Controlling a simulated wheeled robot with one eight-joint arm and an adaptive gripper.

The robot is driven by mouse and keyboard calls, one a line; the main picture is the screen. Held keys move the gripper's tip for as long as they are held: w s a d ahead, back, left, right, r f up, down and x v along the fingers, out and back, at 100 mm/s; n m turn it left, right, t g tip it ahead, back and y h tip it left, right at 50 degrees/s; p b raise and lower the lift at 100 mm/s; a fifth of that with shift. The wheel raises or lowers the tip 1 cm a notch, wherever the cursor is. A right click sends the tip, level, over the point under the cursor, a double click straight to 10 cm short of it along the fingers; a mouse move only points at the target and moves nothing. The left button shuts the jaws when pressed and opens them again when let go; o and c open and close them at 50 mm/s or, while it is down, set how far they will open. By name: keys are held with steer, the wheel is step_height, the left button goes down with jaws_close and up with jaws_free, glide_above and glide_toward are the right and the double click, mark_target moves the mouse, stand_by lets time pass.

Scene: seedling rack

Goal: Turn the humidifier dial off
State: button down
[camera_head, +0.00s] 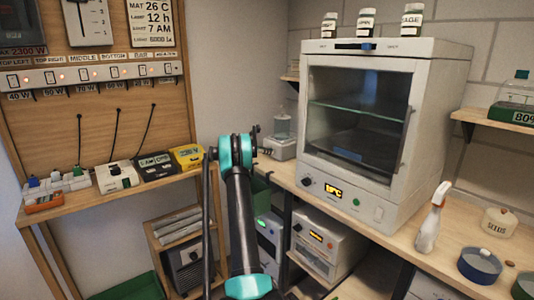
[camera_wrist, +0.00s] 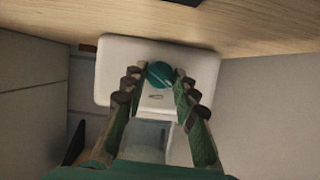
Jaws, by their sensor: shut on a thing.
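The humidifier (camera_head: 282,148) is a small pale box with a clear tank on top, standing on the bench left of the glass-fronted cabinet. In the wrist view, its white body (camera_wrist: 112,72) carries a round teal dial (camera_wrist: 160,70). My gripper (camera_wrist: 158,80) has its two fingers on either side of the dial and is shut on it. A small mark shows on the white face just below the dial. In the head view, the dial is not clear behind my gripper (camera_head: 262,151).
The large cabinet (camera_head: 440,72) stands close to the right of the humidifier, with jars on its top. A spray bottle (camera_head: 431,222) and tins stand on the bench further right. A wooden shelf with small boxes and a switch board are at left.

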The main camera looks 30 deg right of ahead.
stand_by(0.4)
steer(key=c, duration=1.2)
jaws_free()
steer(key=shift+a, duration=0.1)
steer(key=v, duration=1.2)
steer(key=shift+w+r, duration=0.1)
steer(key=shift+w, duration=0.05)
